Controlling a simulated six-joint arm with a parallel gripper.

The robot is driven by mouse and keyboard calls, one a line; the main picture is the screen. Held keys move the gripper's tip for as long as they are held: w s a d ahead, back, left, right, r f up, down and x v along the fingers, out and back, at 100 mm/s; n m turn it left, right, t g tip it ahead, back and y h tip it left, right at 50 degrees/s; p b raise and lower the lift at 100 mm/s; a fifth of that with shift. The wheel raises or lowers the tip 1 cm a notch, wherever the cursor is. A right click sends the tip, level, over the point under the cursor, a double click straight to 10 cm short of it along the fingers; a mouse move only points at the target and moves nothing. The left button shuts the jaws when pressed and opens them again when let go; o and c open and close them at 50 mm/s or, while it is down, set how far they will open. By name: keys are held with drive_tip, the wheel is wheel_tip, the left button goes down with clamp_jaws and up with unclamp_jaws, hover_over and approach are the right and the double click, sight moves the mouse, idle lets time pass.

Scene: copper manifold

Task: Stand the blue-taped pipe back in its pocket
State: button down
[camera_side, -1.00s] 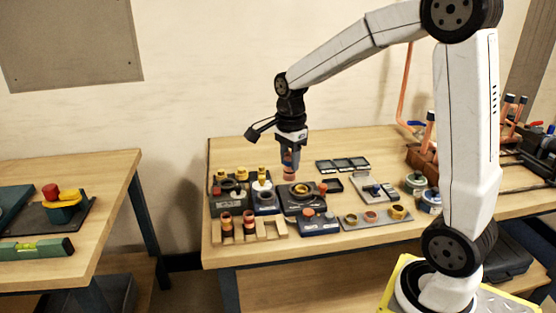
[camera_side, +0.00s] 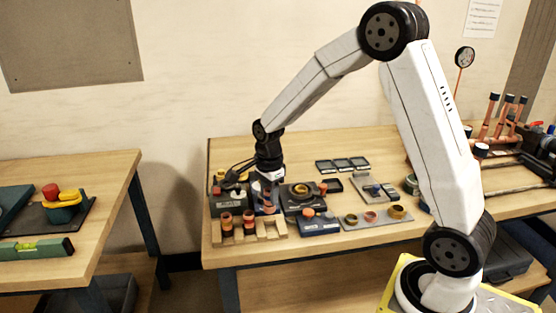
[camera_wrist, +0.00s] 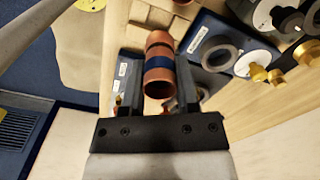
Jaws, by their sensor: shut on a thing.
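The blue-taped pipe (camera_wrist: 159,82) is a short copper tube with a dark blue band around its middle. In the wrist view it lies between the two fingers of my gripper (camera_wrist: 157,63), which is shut on it. In the side view my gripper (camera_side: 268,197) is low, just behind the wooden pocket rack (camera_side: 247,238); the fingers hide most of the pipe there. The rack stands at the table's front left with several notches. Copper pieces (camera_side: 226,222) stand at its left end; notches to the right look empty. I cannot tell whether the held pipe touches anything.
Blocks with brass fittings (camera_side: 218,200) crowd close to my gripper on the left. A dark block with a ring (camera_side: 302,192) and a blue block (camera_side: 318,226) stand to the right. A grey plate with rings (camera_side: 375,219) lies further right.

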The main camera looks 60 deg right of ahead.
sight(270, 206)
drive_tip(key=shift+f, duration=2.1)
drive_tip(key=shift+f, duration=1.35)
unclamp_jaws()
drive_tip(key=shift+r, duration=0.2)
drive_tip(key=shift+r, duration=3.85)
